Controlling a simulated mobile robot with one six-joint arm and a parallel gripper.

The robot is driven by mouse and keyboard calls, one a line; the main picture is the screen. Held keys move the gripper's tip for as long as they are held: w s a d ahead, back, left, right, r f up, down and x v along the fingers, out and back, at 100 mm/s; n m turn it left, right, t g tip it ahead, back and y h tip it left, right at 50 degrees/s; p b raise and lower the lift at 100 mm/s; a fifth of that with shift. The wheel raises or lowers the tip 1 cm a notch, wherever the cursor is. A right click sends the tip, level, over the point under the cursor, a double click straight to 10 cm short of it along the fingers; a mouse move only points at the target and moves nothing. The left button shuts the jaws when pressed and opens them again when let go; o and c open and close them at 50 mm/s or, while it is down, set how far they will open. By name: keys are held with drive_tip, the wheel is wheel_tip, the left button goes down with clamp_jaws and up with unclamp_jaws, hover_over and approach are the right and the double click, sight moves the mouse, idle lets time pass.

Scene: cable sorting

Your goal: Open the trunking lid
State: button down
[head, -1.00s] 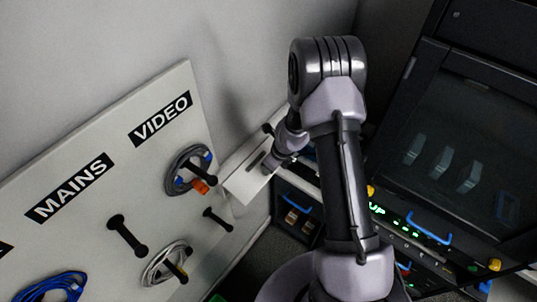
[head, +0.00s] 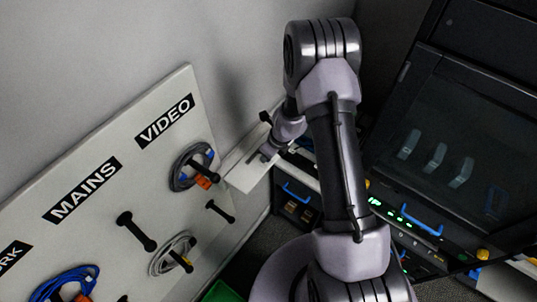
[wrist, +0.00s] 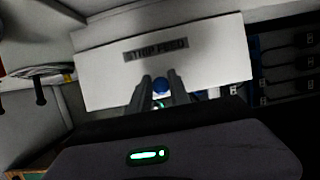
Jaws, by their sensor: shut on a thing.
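The trunking lid (head: 243,179) is a white panel on the pale trunking along the back wall, right of the pegboard. In the wrist view the lid (wrist: 205,62) faces me, with a dark label reading about "STRIP FEED". My gripper (wrist: 161,84) is shut on a round blue knob (wrist: 160,86) at the lid's lower edge. In the head view my gripper (head: 266,152) is at the lid's upper right, small and partly hidden by my wrist. The lid's hinge and the trunking's inside cannot be made out.
The pegboard (head: 105,225) with "VIDEO" and "MAINS" labels, black pegs and hung cables stands left of the lid. A dark rack (head: 455,130) with blue handles (head: 422,221) and green lights stands right of my arm. A green object (head: 222,292) is low in front.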

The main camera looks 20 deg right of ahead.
drive_tip(key=shift+w+r, duration=0.1)
drive_tip(key=shift+w, duration=0.05)
drive_tip(key=c, duration=1.5)
unclamp_jaws()
drive_tip(key=shift+o, duration=1.3)
drive_tip(key=shift+w+a, duration=0.15)
drive_tip(key=shift+a, duration=0.05)
drive_tip(key=shift+d, duration=0.1)
drive_tip(key=shift+s+r, duration=0.1)
drive_tip(key=shift+s, duration=0.1)
drive_tip(key=p+v, duration=0.5)
drive_tip(key=v, duration=1.2)
drive_tip(key=shift+w, duration=0.15)
